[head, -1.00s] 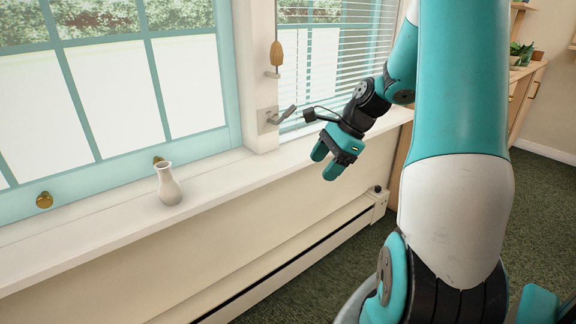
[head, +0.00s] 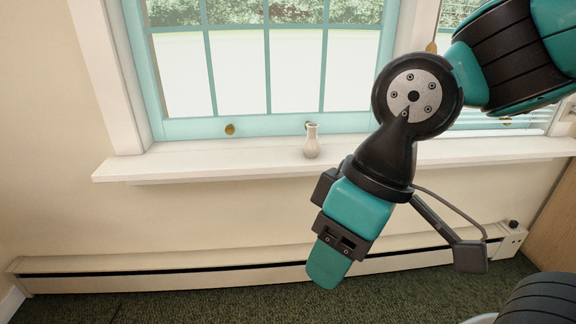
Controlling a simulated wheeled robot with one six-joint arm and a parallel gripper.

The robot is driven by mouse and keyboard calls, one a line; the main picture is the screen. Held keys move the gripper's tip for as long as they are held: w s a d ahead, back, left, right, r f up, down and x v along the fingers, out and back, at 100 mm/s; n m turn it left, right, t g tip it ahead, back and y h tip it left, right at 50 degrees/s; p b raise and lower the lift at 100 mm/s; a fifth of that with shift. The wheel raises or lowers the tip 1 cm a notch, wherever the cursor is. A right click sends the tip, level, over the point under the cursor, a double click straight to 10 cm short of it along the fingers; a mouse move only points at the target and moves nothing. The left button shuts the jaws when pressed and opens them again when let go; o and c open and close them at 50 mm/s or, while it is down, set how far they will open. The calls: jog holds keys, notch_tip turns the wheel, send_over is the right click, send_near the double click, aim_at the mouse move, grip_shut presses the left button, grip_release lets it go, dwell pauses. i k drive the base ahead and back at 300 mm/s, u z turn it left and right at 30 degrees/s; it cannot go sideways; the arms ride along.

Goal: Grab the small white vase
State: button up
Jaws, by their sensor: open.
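The small white vase (head: 311,144) stands upright on the white window sill (head: 190,163), close to the teal window frame. My gripper (head: 328,262) hangs in front of the sill, lower in the picture than the vase and a little to its right. It points down and is apart from the vase. The fingers are seen nearly edge-on, one largely covering the other; nothing shows between them. The vase is fully in view.
A long white baseboard heater (head: 130,272) runs along the wall below the sill, above dark green carpet (head: 200,305). A brass window knob (head: 229,129) sits left of the vase. The sill left of the vase is clear.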

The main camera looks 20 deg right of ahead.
aim_at(311, 146)
jog(key=u, duration=0.3)
jog(key=k, duration=0.75)
jog(key=u, duration=0.75)
jog(key=i, duration=1.6)
jog(key=z, duration=1.2)
jog(key=i, duration=0.45)
jog(key=z, duration=0.4)
